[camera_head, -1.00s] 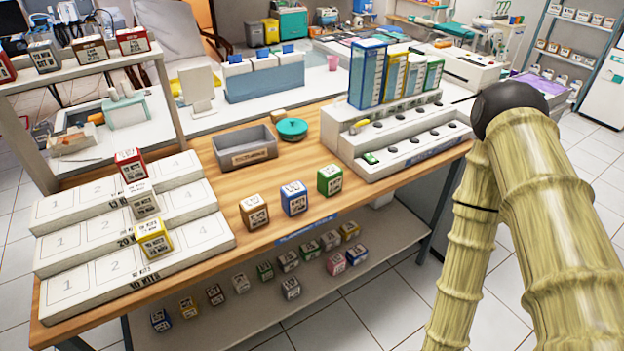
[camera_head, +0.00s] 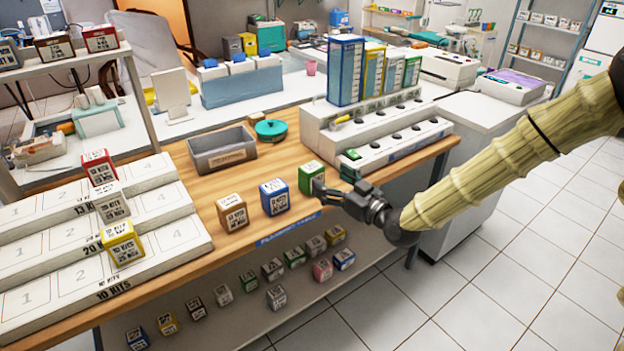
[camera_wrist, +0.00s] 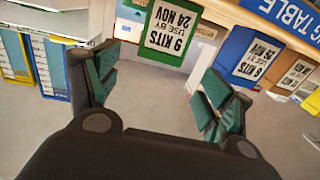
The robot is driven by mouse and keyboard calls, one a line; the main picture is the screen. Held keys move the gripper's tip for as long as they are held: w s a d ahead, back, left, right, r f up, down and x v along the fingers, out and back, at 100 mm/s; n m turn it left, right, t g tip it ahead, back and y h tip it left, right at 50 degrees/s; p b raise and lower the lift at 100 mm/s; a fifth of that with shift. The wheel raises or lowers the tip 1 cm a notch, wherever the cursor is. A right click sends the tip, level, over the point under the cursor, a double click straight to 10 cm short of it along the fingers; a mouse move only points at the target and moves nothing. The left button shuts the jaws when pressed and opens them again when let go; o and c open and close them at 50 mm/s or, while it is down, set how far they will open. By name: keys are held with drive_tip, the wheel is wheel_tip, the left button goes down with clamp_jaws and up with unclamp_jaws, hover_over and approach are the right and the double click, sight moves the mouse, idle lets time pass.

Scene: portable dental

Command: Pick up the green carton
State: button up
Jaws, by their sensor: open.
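The green carton (camera_head: 311,177) stands upright on the wooden table near its front edge, right of the blue carton (camera_head: 274,197) and the brown carton (camera_head: 232,212). My gripper (camera_head: 329,192) is open at the front right of the green carton, with its fingers close to it. In the wrist view the green carton (camera_wrist: 170,32) appears upside down at the top, labelled "9 KITS USE BY 24 NOV". My open gripper (camera_wrist: 160,92) has nothing between its fingers, and the carton lies beyond them. The blue carton (camera_wrist: 248,58) is to the right there.
A white stepped rack (camera_head: 130,245) with several cartons stands on the left. A grey bin (camera_head: 221,152) and a teal round lid (camera_head: 271,130) lie behind the cartons. A white unit with dark knobs (camera_head: 385,150) stands behind the green carton. A lower shelf holds several small cartons.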

sight(317, 172)
drive_tip(key=shift+p+x, duration=0.5)
drive_tip(key=shift+x, duration=3.65)
drive_tip(key=shift+f, duration=0.2)
drive_tip(key=c, duration=1.1)
